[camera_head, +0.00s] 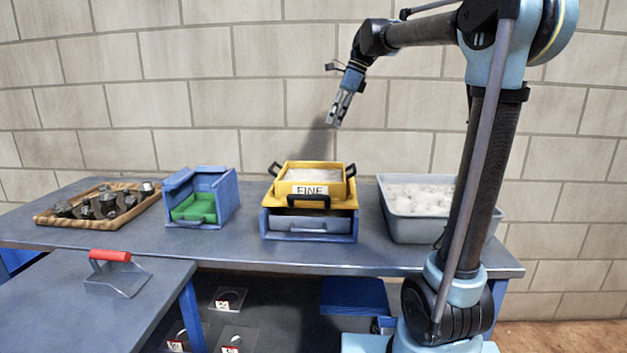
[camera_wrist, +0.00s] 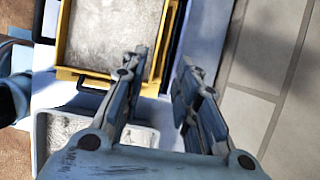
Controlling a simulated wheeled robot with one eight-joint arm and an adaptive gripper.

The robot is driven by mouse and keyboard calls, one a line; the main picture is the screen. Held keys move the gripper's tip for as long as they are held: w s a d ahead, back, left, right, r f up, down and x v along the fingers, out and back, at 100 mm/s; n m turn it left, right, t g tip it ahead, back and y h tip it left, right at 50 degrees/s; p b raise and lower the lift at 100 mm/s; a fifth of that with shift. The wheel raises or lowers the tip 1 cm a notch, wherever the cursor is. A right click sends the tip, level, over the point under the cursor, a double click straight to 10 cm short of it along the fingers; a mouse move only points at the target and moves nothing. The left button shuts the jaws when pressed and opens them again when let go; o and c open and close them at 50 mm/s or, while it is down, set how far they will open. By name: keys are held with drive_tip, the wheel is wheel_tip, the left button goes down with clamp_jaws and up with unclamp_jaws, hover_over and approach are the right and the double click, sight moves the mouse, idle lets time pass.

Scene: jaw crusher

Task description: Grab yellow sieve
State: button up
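The yellow sieve (camera_head: 316,172) is labelled FINE and is filled with pale grey material. It sits on top of a blue frame (camera_head: 308,238) on the table, with black handles at its sides and front. My gripper (camera_head: 336,119) is above the sieve and a little to its right, apart from it, fingers pointing down. In the wrist view the yellow sieve (camera_wrist: 71,72) lies at the upper left, beyond the fingers. My gripper's two fingers (camera_wrist: 170,75) are spread with a gap between them and nothing in it.
A grey bin of pale material (camera_head: 384,212) stands right of the sieve. A red-handled scoop (camera_head: 118,277) lies on the lower table. A brick wall (camera_head: 245,95) is behind.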

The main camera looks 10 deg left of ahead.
hover_over(315, 163)
drive_tip(key=d, duration=0.2)
wheel_tip(315, 163, down, 11)
drive_tip(key=shift+w+x, duration=0.1)
drive_tip(key=shift+x, duration=1.25)
drive_tip(key=shift+w+x, duration=0.15)
drive_tip(key=shift+x, duration=1.25)
drive_tip(key=shift+c, duration=0.5)
clamp_jaws()
